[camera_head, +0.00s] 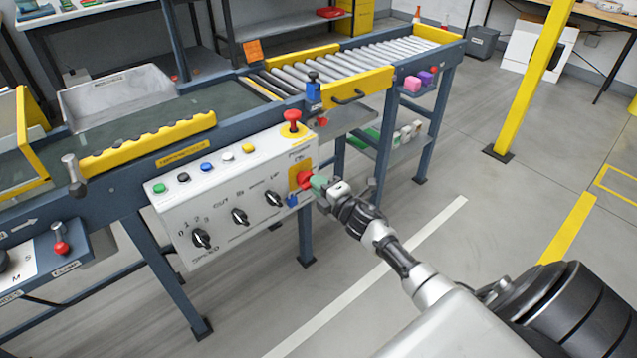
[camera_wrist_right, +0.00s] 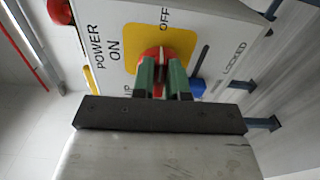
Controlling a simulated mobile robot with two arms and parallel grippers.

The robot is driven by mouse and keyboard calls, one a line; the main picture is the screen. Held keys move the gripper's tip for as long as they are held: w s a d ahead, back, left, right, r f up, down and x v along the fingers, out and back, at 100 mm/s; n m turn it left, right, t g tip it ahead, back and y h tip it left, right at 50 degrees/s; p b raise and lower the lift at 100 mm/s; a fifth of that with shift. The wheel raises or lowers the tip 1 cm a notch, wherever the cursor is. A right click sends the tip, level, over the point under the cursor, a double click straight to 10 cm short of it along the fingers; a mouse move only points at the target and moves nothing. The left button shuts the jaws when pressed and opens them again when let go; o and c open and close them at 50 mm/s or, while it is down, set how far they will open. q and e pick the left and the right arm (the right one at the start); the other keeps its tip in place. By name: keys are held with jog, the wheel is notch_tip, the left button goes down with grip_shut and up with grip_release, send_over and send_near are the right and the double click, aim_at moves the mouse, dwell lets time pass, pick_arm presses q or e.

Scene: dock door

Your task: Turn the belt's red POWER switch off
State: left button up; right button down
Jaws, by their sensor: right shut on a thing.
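The red POWER switch (camera_head: 304,179) sits on a yellow plate at the right end of the white control panel (camera_head: 222,196). In the right wrist view the red switch (camera_wrist_right: 152,54) shows between the green fingers, with the printed words POWER ON to the left, OFF above and LOCKED to the right. My right gripper (camera_head: 314,184) is at the switch, its fingers shut on it; it also shows in the right wrist view (camera_wrist_right: 163,72). The fingers cover part of the switch, so its exact setting is hard to tell. My left gripper is out of view.
A red mushroom button (camera_head: 292,121) stands above the switch, and a blue part (camera_head: 292,201) is just below it. Black knobs (camera_head: 239,216) and several coloured buttons line the panel. The conveyor (camera_head: 345,62) runs behind. The floor at right is clear up to a yellow post (camera_head: 535,75).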

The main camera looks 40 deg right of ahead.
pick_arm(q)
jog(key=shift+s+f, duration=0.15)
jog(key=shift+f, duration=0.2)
pick_arm(e)
jog(key=shift+f+m, duration=0.1)
jog(key=shift+m, duration=0.2)
jog(key=c, duration=1.1)
grip_release()
jog(key=shift+c, duration=0.2)
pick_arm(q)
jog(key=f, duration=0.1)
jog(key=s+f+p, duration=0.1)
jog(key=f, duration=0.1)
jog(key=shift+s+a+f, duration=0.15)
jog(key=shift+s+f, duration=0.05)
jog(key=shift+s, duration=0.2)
pick_arm(e)
jog(key=s, duration=1)
jog(key=shift+s+d, duration=0.4)
jog(key=shift+d, duration=0.05)
